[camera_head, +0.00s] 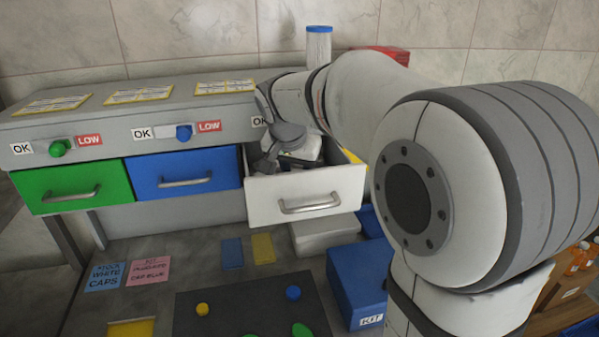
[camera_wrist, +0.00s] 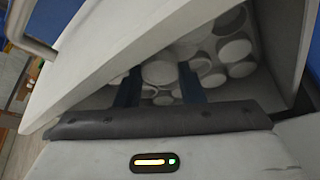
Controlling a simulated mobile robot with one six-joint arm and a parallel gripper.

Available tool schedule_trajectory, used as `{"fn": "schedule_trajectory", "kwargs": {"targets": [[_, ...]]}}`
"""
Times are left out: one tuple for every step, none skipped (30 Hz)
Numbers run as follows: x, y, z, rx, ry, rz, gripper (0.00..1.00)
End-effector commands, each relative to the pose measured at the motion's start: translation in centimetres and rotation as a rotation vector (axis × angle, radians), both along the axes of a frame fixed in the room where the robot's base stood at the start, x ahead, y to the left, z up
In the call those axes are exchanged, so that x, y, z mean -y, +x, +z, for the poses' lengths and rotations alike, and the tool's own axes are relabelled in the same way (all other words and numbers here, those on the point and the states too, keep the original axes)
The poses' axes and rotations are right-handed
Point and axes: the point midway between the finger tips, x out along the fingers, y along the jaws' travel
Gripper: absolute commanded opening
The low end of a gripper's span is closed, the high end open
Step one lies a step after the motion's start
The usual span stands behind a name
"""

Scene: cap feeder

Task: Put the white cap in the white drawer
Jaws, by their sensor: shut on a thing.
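The white drawer (camera_head: 306,198) is pulled open, and it also shows in the wrist view (camera_wrist: 105,50). My gripper (camera_wrist: 158,76) reaches into it, its two dark blue fingers shut on a white cap (camera_wrist: 160,70). The held cap is inside the drawer, close to other white caps (camera_wrist: 234,50) lying loose there. Whether it touches them is unclear. In the head view my wrist is over the open drawer, and the fingertips and held cap are hidden.
The green drawer (camera_head: 74,182) and blue drawer (camera_head: 186,173) are shut to the left. A blue KIT box (camera_head: 358,280) stands below the white drawer. A dark mat (camera_head: 240,312) with yellow, blue and green pieces lies on the table. Drawer walls closely surround my gripper.

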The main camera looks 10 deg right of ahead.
Motion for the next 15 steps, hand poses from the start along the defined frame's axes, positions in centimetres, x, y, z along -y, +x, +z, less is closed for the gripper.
{"fn": "schedule_trajectory", "kwargs": {"targets": [[-0.12, -0.47, -2.48, -0.042, 0.007, -0.009, 0.14], [-0.12, -0.47, -2.46, -0.042, 0.007, -0.009, 0.14], [-0.13, -0.48, -2.47, -0.042, 0.007, -0.009, 0.37], [-0.15, -0.48, -2.48, -0.042, 0.007, -0.009, 0.4], [-0.15, -0.47, -2.49, -0.042, 0.007, -0.009, 0.42], [-0.16, -0.47, -2.5, -0.042, 0.007, -0.009, 0.44], [-0.17, -0.47, -2.52, -0.042, 0.008, -0.009, 0.44], [-0.17, -0.47, -2.52, -0.042, 0.008, -0.009, 0.44], [-0.18, -0.47, -2.53, -0.042, 0.008, -0.009, 0.44], [-0.18, -0.46, -2.54, -0.042, 0.008, -0.009, 0.44], [-0.19, -0.47, -2.54, -0.042, 0.008, -0.009, 0.44], [-0.19, -0.47, -2.51, -0.042, 0.008, -0.009, 0.44], [-0.2, -0.47, -2.45, -0.042, 0.008, -0.009, 0.44], [-0.2, -0.47, -2.34, -0.042, 0.008, -0.009, 0.44], [-0.2, -0.47, -2.12, -0.042, 0.008, -0.009, 0.44]]}}
